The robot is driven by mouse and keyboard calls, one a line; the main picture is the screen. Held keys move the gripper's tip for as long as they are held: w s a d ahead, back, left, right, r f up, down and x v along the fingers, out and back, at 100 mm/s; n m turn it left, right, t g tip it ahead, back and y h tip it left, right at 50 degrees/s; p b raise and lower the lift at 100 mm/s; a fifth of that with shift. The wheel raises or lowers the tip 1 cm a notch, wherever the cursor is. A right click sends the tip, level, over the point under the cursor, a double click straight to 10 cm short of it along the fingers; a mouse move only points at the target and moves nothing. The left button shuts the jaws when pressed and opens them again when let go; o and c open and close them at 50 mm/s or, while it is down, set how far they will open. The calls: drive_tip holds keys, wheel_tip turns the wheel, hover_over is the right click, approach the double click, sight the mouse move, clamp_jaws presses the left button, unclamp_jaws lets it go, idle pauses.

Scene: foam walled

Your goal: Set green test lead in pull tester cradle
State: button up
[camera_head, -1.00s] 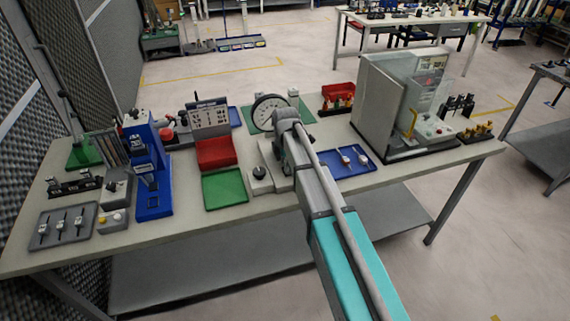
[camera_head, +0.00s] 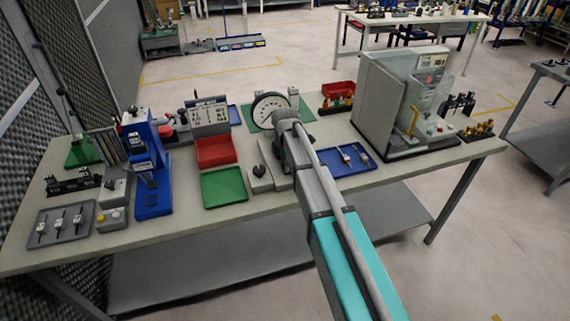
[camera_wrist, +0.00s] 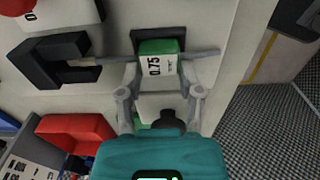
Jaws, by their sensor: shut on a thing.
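The green test lead (camera_wrist: 158,46) shows in the wrist view as a green block with a white "0.75" label and a thin grey rod or wire out to each side. My gripper (camera_wrist: 160,78) is shut on it. A black block (camera_wrist: 144,34) shows just behind the lead, and a black notched bracket (camera_wrist: 48,62) stands at the left, with the lead's left end at or over it. I cannot tell whether the lead touches either one. In the head view, my arm hides the gripper tips and the lead, near the dial gauge (camera_head: 268,108).
On the bench (camera_head: 330,190) are a green tray (camera_head: 224,188), a red bin (camera_head: 214,151), a blue press (camera_head: 152,200) and a blue tray (camera_head: 352,164). A large grey enclosure (camera_head: 385,105) stands right of my arm. The front strip of the bench is mostly bare.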

drive_tip(key=shift+f, duration=0.2)
drive_tip(key=o, duration=1.2)
drive_tip(key=shift+r, duration=0.2)
wheel_tip(320, 180, up, 6)
drive_tip(key=p, duration=0.5)
drive_tip(key=shift+f+p, duration=0.25)
drive_tip(key=shift+p, duration=0.1)
drive_tip(key=s+d+r+p, duration=0.1)
drive_tip(key=s+d, duration=0.1)
drive_tip(key=d, duration=0.5)
drive_tip(key=s+d+r+p, duration=0.1)
drive_tip(key=s+d, duration=0.2)
drive_tip(key=d, duration=0.4)
drive_tip(key=s+d+r+p, duration=0.1)
drive_tip(key=s+d+r, duration=0.1)
drive_tip(key=d, duration=0.5)
drive_tip(key=shift+s+p, duration=0.35)
drive_tip(key=shift+p, duration=0.05)
drive_tip(key=shift+s+a, duration=0.1)
drive_tip(key=s+a+m, duration=0.1)
drive_tip(key=s+m, duration=0.3)
drive_tip(key=m, duration=0.3)
drive_tip(key=s+a+m, duration=0.1)
drive_tip(key=s+m, duration=0.4)
drive_tip(key=m, duration=0.2)
drive_tip(key=s+a+m, duration=0.1)
drive_tip(key=s+m, duration=0.4)
drive_tip(key=m, duration=0.2)
drive_tip(key=shift+s+a, duration=0.25)
drive_tip(key=shift+a, duration=0.05)
